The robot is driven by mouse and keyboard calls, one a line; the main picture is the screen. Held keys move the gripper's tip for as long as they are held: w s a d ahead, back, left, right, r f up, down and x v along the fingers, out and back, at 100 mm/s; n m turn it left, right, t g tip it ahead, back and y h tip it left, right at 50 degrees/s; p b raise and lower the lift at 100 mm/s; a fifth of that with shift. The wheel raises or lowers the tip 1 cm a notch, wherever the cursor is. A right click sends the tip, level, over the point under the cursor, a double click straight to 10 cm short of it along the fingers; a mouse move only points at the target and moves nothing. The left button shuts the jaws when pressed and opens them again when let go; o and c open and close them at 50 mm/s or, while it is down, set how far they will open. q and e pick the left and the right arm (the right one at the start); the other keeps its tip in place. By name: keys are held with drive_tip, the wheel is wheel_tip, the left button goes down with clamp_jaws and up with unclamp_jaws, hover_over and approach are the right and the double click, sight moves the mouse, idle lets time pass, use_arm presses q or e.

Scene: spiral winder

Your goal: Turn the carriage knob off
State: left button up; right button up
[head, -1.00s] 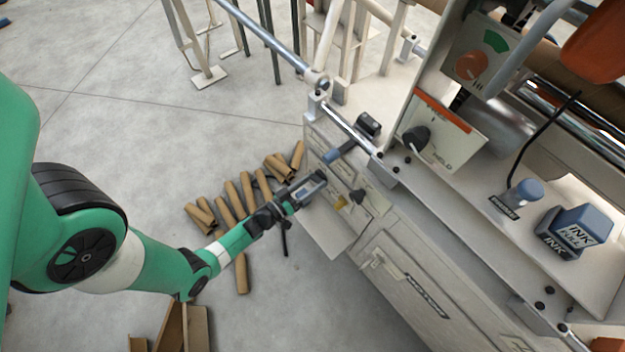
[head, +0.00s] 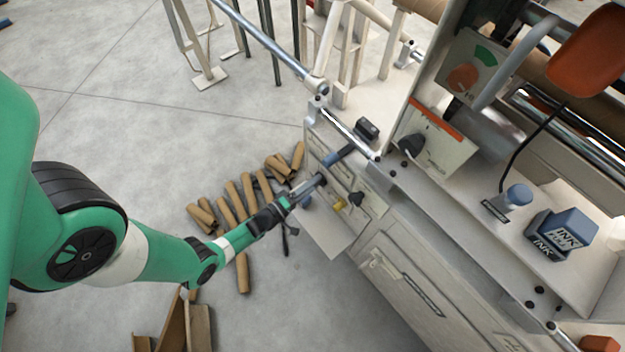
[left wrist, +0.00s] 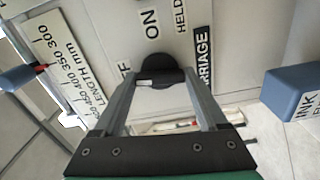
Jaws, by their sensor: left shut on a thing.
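The carriage knob (left wrist: 158,72) is a dark round knob on a pale panel in the left wrist view, with a small white mark on its left side. My left gripper (left wrist: 160,80) is shut on it, one finger at each side. "ON" and "HELD" are printed above it, part of "OFF" shows at its left, and "CARRIAGE" (left wrist: 203,57) runs at its right. In the head view my left gripper (head: 318,182) is at the machine's front panel and hides the knob. My right gripper is not in view.
A length scale (left wrist: 62,65) is left of the knob. A blue ink block (left wrist: 292,95) is at the right. Cardboard tubes (head: 232,205) lie on the floor under my arm.

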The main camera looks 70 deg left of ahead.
use_arm(q)
drive_tip(key=shift+n, duration=0.7)
drive_tip(key=o, duration=1.3)
drive_tip(key=p+v, duration=0.2)
drive_tip(key=v, duration=0.9)
drive_tip(key=shift+s+d+p, duration=0.15)
drive_tip(key=shift+s+p, duration=0.15)
drive_tip(key=shift+p, duration=0.05)
